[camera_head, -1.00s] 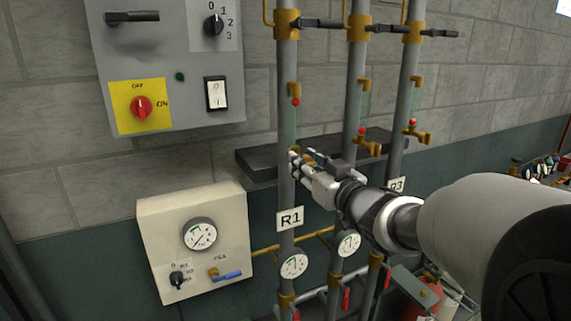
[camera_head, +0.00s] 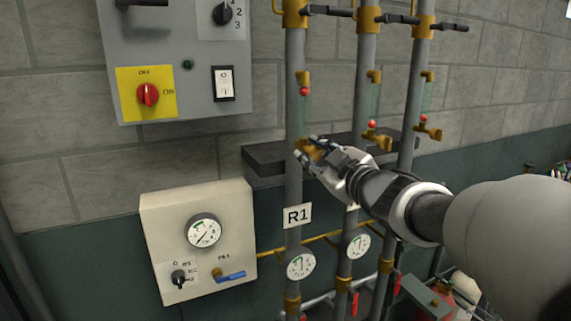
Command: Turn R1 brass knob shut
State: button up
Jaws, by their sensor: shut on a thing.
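The R1 pipe (camera_head: 294,185) is the leftmost of the three grey upright pipes, with a white "R1" label (camera_head: 297,216) on it. Its brass knob (camera_head: 312,149) is at mid-height, below a sight tube with a red ball (camera_head: 304,91). My gripper (camera_head: 306,147) reaches in from the right and is shut on this knob, one finger above and one below it. The fingers and palm hide part of the knob. How far the knob is turned cannot be told.
Two more pipes with brass taps (camera_head: 377,136) stand close to the right, behind my arm. A dark ledge (camera_head: 262,157) runs behind the pipes. A grey switch panel (camera_head: 200,105) hangs upper left, a cream gauge box (camera_head: 160,225) lower left. Round gauges (camera_head: 301,264) sit below.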

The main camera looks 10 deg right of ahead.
aim_at(320, 157)
jog(key=n+b, duration=0.3)
jog(key=n, duration=0.2)
jog(key=shift+n, duration=0.3)
jog(key=shift+n+b, duration=1.45)
jog(key=shift+n, duration=0.85)
jog(key=shift+r, duration=0.1)
jog(key=o, duration=1.1)
jog(key=shift+c, duration=0.2)
jog(key=v, duration=0.7)
jog(key=shift+s+d, duration=0.1)
jog(key=shift+s, duration=0.1)
